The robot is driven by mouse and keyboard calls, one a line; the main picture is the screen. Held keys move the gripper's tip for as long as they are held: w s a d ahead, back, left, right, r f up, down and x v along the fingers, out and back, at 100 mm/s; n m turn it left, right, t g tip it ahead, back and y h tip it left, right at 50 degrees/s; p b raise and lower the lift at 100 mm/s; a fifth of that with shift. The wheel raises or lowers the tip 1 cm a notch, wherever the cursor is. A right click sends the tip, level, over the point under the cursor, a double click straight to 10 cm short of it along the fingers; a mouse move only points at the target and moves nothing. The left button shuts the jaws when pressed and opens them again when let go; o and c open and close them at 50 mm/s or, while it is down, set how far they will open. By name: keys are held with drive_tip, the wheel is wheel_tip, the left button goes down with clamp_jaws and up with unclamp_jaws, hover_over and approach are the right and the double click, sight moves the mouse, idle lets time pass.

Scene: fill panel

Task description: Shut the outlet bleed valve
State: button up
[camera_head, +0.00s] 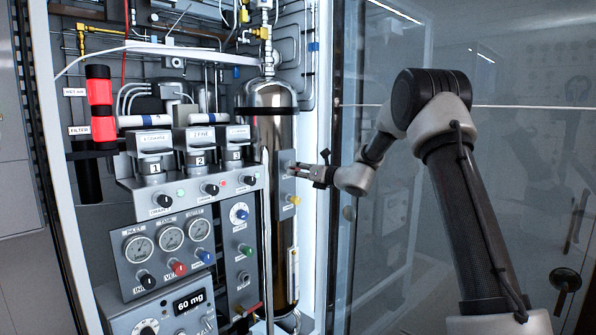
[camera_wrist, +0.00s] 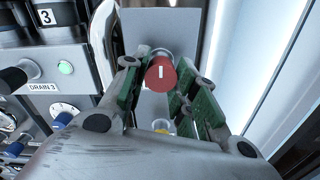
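A red knob (camera_wrist: 161,74) with a white line mark sits on a small grey plate (camera_wrist: 160,30) in the wrist view. The line stands about upright in that view. My gripper (camera_wrist: 160,68) has its two green-padded fingers either side of the knob, with narrow gaps. In the head view my gripper (camera_head: 300,170) reaches in from the right to the grey plate on the steel cylinder and hides the red knob. I cannot read which knob is the outlet bleed valve.
A tall steel cylinder (camera_head: 272,130) stands behind the plate. Left of it are drain knobs, gauges (camera_head: 170,239) and more coloured knobs. A curved metal pipe (camera_wrist: 103,40) runs close left of my fingers. The cabinet's white frame edge (camera_head: 325,120) is close on the right.

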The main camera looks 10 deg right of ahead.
drive_tip(key=o, duration=0.3)
drive_tip(key=shift+d, duration=0.1)
drive_tip(key=v, duration=1.2)
